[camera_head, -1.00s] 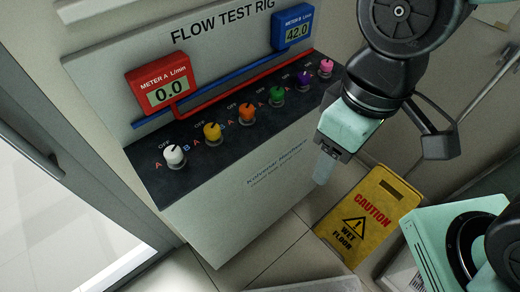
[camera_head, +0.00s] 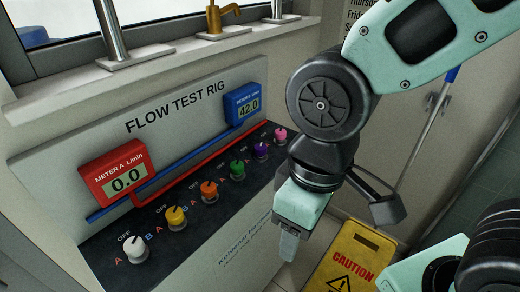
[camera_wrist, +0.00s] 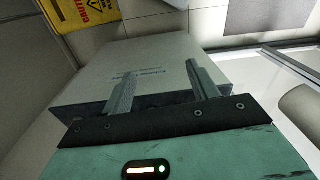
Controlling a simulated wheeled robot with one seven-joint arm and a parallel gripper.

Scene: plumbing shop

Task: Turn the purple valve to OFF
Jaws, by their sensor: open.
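The purple valve (camera_head: 261,150) is a small knob on the black strip of the flow test rig, between the green knob (camera_head: 237,170) and the pink knob (camera_head: 280,135). The exact way its pointer faces is too small to tell. My gripper (camera_head: 288,248) hangs in front of the rig, right of and below the purple valve, apart from it. In the wrist view my gripper (camera_wrist: 160,88) shows two spread fingers with nothing between them, facing the rig's pale front panel (camera_wrist: 150,60). No knob shows in the wrist view.
White (camera_head: 134,248), yellow (camera_head: 176,217) and orange (camera_head: 209,192) knobs sit farther left. Red meter A (camera_head: 115,174) reads 0.0; blue meter B (camera_head: 245,104) reads 42.0. A yellow caution sign (camera_head: 345,258) stands on the floor right of the rig. A window sill (camera_head: 150,55) with taps is above.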

